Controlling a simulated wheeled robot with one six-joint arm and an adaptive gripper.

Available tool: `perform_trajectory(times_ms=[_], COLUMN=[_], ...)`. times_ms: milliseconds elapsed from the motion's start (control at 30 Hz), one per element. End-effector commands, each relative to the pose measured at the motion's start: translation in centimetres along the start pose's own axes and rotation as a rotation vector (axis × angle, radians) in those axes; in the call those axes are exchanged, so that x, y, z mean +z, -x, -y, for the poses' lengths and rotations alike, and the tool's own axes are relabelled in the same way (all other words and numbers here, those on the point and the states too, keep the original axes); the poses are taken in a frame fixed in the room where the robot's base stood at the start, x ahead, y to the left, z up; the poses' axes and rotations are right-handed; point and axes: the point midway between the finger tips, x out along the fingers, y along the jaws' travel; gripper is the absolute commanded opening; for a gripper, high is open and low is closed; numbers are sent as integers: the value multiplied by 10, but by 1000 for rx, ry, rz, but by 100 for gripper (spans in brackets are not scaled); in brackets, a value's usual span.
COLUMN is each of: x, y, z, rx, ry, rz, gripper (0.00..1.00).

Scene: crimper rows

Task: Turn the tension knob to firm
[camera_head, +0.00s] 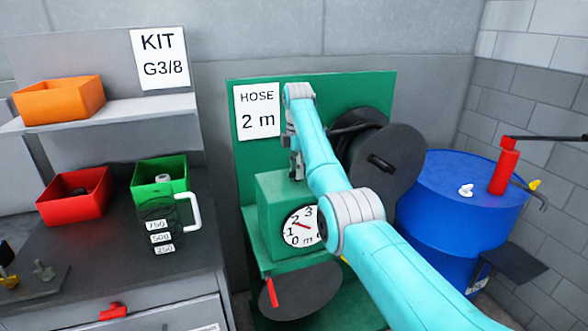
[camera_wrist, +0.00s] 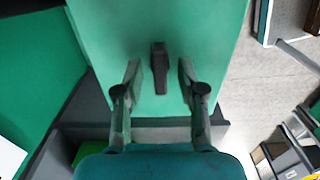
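A dark elongated knob (camera_wrist: 159,68) stands on the green top of the measuring box in the wrist view. No firm or loose marking is legible beside it. My gripper (camera_wrist: 159,78) is open, with one finger on each side of the knob and a gap to both. In the head view my gripper (camera_head: 296,166) points down at the top of the green box (camera_head: 268,212), and the knob cannot be made out there. The white length dial (camera_head: 301,227) with a red needle is on the box front, partly covered by my arm.
A green back panel carries a HOSE 2 m sign (camera_head: 257,111). A dark reel (camera_head: 385,160) is right of my arm. A blue drum (camera_head: 458,210) stands further right. On the left are a bench with a red bin (camera_head: 75,207), a green bin (camera_head: 146,173) and a jug (camera_head: 161,232).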

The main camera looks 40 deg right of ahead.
Motion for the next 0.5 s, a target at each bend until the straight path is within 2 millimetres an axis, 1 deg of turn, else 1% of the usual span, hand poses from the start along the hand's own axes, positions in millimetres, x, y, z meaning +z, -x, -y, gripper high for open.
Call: perform_trajectory(times_ms=[133,167,200,300,500], x=[0,0,0,0,0], y=[0,0,0,0,0], z=[0,0,0,0,0], rx=[0,0,0,0,0], ry=[0,0,0,0,-1], rz=[0,0,0,0,0], gripper=[40,32,22,0,0])
